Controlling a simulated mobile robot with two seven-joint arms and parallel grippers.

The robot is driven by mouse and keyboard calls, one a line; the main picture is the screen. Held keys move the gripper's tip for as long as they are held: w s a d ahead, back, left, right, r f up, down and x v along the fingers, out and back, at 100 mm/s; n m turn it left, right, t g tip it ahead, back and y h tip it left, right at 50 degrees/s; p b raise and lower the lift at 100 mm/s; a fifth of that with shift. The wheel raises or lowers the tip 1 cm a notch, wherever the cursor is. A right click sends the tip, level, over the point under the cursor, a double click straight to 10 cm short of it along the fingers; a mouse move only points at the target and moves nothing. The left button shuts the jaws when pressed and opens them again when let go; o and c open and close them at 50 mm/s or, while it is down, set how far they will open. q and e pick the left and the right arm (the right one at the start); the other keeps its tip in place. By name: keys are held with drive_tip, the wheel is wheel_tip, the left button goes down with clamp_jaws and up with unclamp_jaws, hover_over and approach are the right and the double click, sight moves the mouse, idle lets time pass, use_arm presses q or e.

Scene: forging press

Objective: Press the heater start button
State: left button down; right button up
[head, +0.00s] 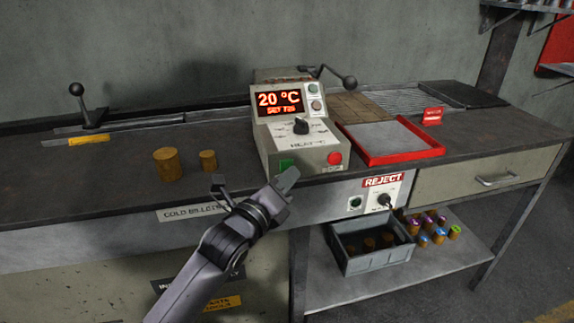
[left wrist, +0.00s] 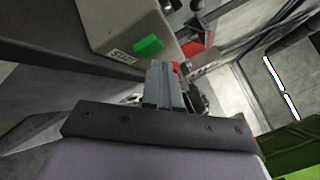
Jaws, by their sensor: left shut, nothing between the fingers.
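The heater control box (head: 299,130) stands on the bench and its display reads 20 °C. A green button (head: 286,165) sits low on the left of its front face, and a red button (head: 334,158) on the right. In the left wrist view the green button (left wrist: 148,46) has a label beside it that seems to read START. My left gripper (head: 286,183) is shut and empty, just in front of the box and below the green button. In the left wrist view its fingers (left wrist: 160,82) point toward the box, apart from the button. My right gripper is not in view.
Two brown billets (head: 167,163) stand left of the box. A red-rimmed tray (head: 390,158) lies to its right. A black-knobbed lever (head: 90,110) is at the left. A grey bin (head: 372,262) and several coloured-top billets (head: 428,235) sit on the lower shelf.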

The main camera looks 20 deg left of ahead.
use_arm(q)
drive_tip(key=shift+w+a, duration=0.1)
drive_tip(key=shift+w, duration=0.1)
drive_tip(key=shift+w+a, duration=0.25)
drive_tip(key=shift+w, duration=0.1)
idle(0.9)
drive_tip(key=shift+s, duration=0.1)
drive_tip(key=shift+s+d+p, duration=0.45)
drive_tip(key=shift+s+p, duration=0.05)
drive_tip(key=shift+s, duration=0.1)
drive_tip(key=s+d, duration=0.1)
drive_tip(key=s+d+p, duration=0.1)
drive_tip(key=s, duration=0.2)
drive_tip(key=shift+s+d, duration=0.1)
drive_tip(key=shift+d, duration=0.3)
idle(0.6)
